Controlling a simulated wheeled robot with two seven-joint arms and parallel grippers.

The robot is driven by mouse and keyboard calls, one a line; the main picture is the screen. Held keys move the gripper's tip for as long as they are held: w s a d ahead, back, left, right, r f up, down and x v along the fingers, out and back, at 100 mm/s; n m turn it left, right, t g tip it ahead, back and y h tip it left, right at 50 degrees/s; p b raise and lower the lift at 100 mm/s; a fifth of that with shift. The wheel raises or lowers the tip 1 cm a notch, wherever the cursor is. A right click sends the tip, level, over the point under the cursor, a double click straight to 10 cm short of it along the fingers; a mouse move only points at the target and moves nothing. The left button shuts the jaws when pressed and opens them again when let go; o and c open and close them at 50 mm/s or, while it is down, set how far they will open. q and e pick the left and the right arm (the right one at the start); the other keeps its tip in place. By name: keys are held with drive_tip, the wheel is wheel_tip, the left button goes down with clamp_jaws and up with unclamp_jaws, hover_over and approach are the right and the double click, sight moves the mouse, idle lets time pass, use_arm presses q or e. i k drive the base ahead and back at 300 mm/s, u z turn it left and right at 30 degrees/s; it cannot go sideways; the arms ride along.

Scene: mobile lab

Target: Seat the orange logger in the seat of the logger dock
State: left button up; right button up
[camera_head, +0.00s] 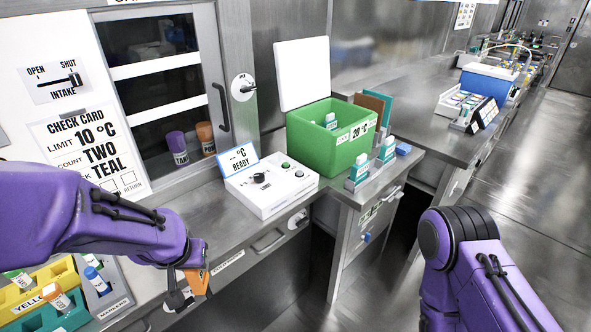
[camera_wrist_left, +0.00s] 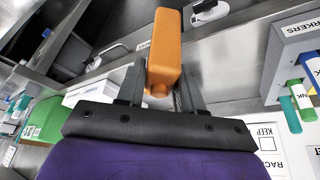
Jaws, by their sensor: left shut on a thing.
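The orange logger (camera_head: 197,281) is held in my left gripper (camera_head: 188,284), low in the head view in front of the counter edge. In the left wrist view the logger (camera_wrist_left: 165,45) stands between the two dark fingers of the left gripper (camera_wrist_left: 160,88), which are closed on its sides. A white console (camera_head: 271,185) with a "READY" display, a black knob and buttons sits on the counter, up and right of the gripper. It may be the logger dock; I cannot make out a seat for certain. My right arm shows at the right, its gripper out of view.
A green box (camera_head: 328,140) with an open white lid stands behind the console. Teal-labelled cartons (camera_head: 359,172) stand beside it. Yellow and teal racks (camera_head: 40,287) with vials are at lower left. The floor (camera_head: 530,200) at right is clear.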

sight(276, 166)
drive_tip(key=z, duration=1.9)
drive_tip(key=i, duration=1.7)
drive_tip(key=u, duration=2.4)
